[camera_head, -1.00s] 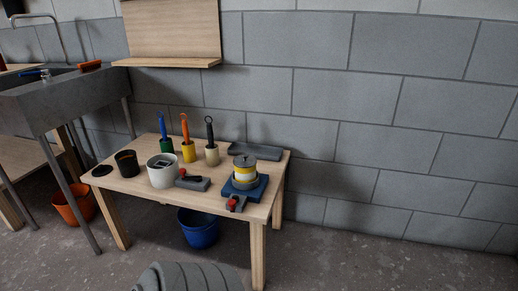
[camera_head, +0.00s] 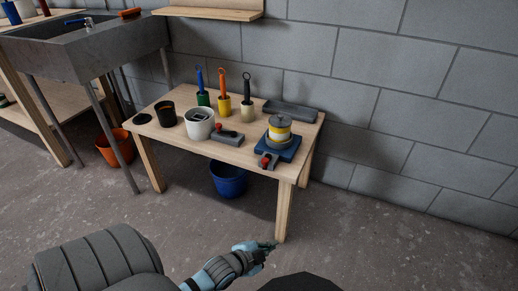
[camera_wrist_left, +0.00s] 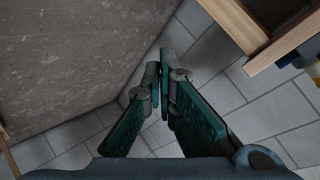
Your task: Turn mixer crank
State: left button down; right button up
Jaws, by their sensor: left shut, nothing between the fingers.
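The mixer, a blue base with a yellow and grey can (camera_head: 278,133) on it, stands at the right end of the wooden table (camera_head: 172,141) in the head view. Its crank (camera_head: 267,161) looks like a short dark piece with a red knob at the base's front corner. My left gripper (camera_head: 268,245) is low in front of the table, below and apart from the mixer. In the left wrist view its green-padded fingers (camera_wrist_left: 161,76) are closed together with nothing between them. My right gripper is out of view.
A grey block with a red knob (camera_head: 227,139), a white pot (camera_head: 199,124), a black cup (camera_head: 166,114) and several handled tools in small cups share the table. A grey tray (camera_head: 290,111) lies behind. A blue bucket (camera_head: 228,181) stands underneath; a sink (camera_head: 90,50) is left.

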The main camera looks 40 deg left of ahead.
aim_at(267, 159)
pick_arm(q)
jog(key=w+a+r+m+t+p, duration=0.1)
jog(key=w+a+r+m+t, duration=0.25)
jog(key=r, duration=0.35)
jog(key=w+a+r+m+t+p, duration=0.1)
jog(key=w+a+r+m+t, duration=0.3)
jog(key=r, duration=0.4)
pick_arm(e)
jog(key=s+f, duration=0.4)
pick_arm(q)
jog(key=w+a+b, duration=0.5)
jog(key=w+b, duration=0.2)
jog(key=shift+f+b, duration=0.35)
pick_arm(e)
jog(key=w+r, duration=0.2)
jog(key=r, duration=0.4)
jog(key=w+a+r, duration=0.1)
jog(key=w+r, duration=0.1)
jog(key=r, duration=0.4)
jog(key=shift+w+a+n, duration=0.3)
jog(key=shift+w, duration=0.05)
pick_arm(q)
jog(key=shift+n, duration=0.25)
